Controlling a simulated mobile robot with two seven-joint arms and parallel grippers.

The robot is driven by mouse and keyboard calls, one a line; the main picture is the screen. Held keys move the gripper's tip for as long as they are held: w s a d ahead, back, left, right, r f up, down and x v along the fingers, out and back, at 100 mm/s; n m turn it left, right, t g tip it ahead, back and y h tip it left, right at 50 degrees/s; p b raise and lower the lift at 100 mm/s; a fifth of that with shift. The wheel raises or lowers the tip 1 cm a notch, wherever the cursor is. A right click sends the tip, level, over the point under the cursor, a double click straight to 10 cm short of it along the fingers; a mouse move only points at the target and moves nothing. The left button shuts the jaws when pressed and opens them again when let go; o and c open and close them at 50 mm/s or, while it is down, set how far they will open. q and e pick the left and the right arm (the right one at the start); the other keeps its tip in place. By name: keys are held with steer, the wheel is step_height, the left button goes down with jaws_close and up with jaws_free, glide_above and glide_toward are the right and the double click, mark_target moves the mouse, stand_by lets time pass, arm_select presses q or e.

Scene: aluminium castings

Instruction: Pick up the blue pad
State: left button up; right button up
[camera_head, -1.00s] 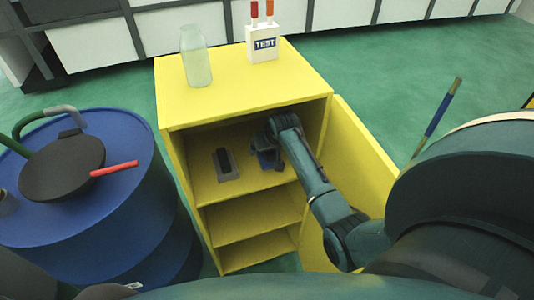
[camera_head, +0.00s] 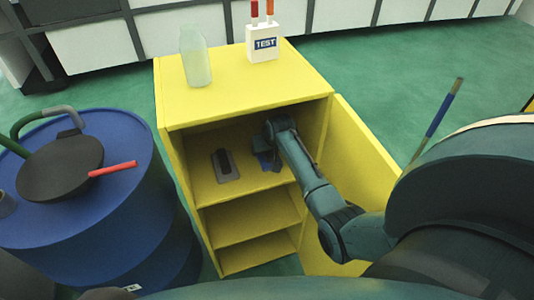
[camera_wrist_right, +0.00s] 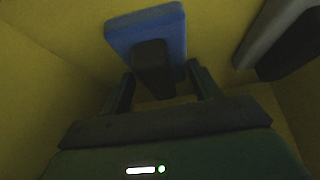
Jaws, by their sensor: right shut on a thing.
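The blue pad (camera_wrist_right: 172,27) has a dark block-shaped handle (camera_wrist_right: 153,68) and shows at the top of the right wrist view. My right gripper (camera_wrist_right: 163,88) is shut on the blue pad by its handle, between its two fingers. In the head view, a bit of the blue pad (camera_head: 266,163) shows inside the top compartment of the yellow cabinet, mostly hidden by my right gripper. I cannot tell whether the pad touches the shelf. My left gripper is not in view.
A grey pad with a dark handle (camera_head: 224,165) lies on the same shelf, to the left. The yellow cabinet (camera_head: 186,113) has its door (camera_head: 360,145) open at the right. A glass bottle (camera_head: 195,57) and TEST box (camera_head: 262,43) stand on top. A blue barrel (camera_head: 115,225) stands left.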

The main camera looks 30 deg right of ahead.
steer(key=shift+c, duration=1.2)
steer(key=shift+r, duration=0.65)
step_height(320, 180, up, 3)
steer(key=shift+f, duration=0.2)
steer(key=s+a+p, duration=0.1)
steer(key=s+a, duration=0.3)
steer(key=s, duration=1.3)
steer(key=shift+s+f, duration=0.2)
steer(key=shift+s, duration=0.05)
steer(key=shift+a, duration=0.1)
